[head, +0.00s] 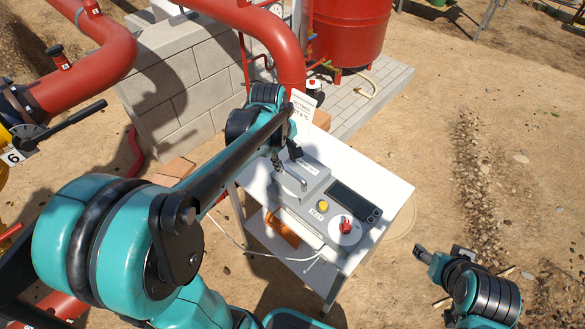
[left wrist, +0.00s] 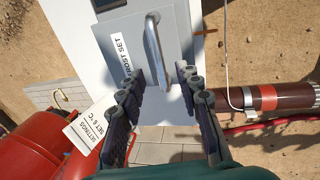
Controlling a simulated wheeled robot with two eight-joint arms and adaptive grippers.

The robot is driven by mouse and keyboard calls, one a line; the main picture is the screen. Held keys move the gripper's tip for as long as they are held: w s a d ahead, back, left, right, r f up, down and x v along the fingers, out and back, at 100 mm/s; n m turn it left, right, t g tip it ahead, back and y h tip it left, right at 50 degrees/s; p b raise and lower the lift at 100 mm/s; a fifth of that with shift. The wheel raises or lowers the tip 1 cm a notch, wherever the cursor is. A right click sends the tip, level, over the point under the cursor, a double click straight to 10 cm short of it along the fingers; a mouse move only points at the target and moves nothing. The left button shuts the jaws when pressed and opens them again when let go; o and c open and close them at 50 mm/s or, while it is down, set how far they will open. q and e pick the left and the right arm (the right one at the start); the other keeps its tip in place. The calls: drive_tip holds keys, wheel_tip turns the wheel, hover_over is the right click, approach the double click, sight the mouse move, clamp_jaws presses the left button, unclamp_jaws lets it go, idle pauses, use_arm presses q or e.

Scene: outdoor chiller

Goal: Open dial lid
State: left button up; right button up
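A grey lid (head: 315,186) with a metal bar handle (head: 293,181) lies flat on the grey control box (head: 318,228). In the left wrist view the lid (left wrist: 181,40) bears a FROST SET label (left wrist: 120,53), and its handle (left wrist: 153,48) shows between and just beyond my fingers. My left gripper (head: 286,161) is over the far edge of the lid. In the left wrist view it (left wrist: 161,77) is open, with nothing between its fingers. My right gripper (head: 422,253) is at the lower right, away from the table; its finger opening is too small to tell.
The box stands on a white table (head: 385,178) and has a dark display (head: 349,200), a yellow button (head: 323,205) and a red knob (head: 346,226). A settings card (head: 301,110) stands behind. Red pipes (head: 270,30) and a block wall (head: 185,80) lie beyond.

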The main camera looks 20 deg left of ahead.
sight(290, 170)
use_arm(q)
drive_tip(key=f, duration=0.3)
drive_tip(key=shift+w+d+b, duration=0.15)
drive_tip(key=shift+w+b, duration=0.2)
drive_tip(key=shift+b, duration=0.05)
drive_tip(key=shift+f, duration=0.5)
clamp_jaws()
drive_tip(key=shift+w+r, duration=0.15)
